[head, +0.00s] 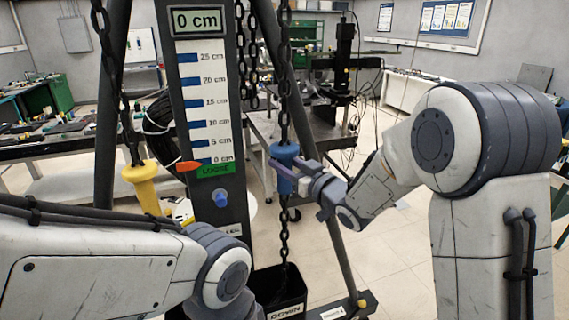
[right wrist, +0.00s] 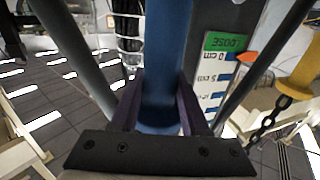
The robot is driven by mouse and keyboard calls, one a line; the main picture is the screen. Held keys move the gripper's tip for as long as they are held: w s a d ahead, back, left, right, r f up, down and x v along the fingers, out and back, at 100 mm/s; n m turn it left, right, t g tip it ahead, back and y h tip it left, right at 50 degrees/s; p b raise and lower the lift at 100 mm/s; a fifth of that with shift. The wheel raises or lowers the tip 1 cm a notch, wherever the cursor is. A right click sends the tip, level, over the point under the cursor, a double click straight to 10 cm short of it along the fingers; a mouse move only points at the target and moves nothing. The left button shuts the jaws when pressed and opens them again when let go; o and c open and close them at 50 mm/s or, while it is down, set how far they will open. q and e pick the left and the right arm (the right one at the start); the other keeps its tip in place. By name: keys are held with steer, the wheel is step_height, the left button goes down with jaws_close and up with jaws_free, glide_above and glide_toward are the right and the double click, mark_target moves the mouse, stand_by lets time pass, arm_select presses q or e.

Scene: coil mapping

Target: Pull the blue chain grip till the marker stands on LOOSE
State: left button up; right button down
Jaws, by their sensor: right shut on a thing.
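The blue chain grip (head: 285,153) hangs on a dark chain right of the scale board. My right gripper (head: 292,172) is shut on it from the right. In the right wrist view the blue chain grip (right wrist: 165,60) stands between the purple fingers of my right gripper (right wrist: 155,112). The orange marker (head: 188,166) is at the left edge of the board, level with the top of the green LOOSE label (head: 215,170), just below the 0 cm mark. The display (head: 197,20) reads 0 cm. My left arm shows at lower left; its gripper is out of view.
A yellow chain grip (head: 140,173) hangs on another chain at the left. A black bin (head: 279,288) stands below the blue grip, with chain running into it. Dark frame legs (head: 345,255) slope down on both sides. Workbenches stand behind.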

step_height(320, 180, down, 18)
steer(key=b, duration=1.7)
steer(key=shift+f, duration=0.25)
steer(key=shift+c, duration=2)
jaws_free()
steer(key=shift+r, duration=0.15)
steer(key=shift+s+d, duration=0.1)
steer(key=b+v, duration=0.2)
steer(key=v, duration=0.8)
steer(key=shift+s+b, duration=0.15)
steer(key=shift+b, duration=0.2)
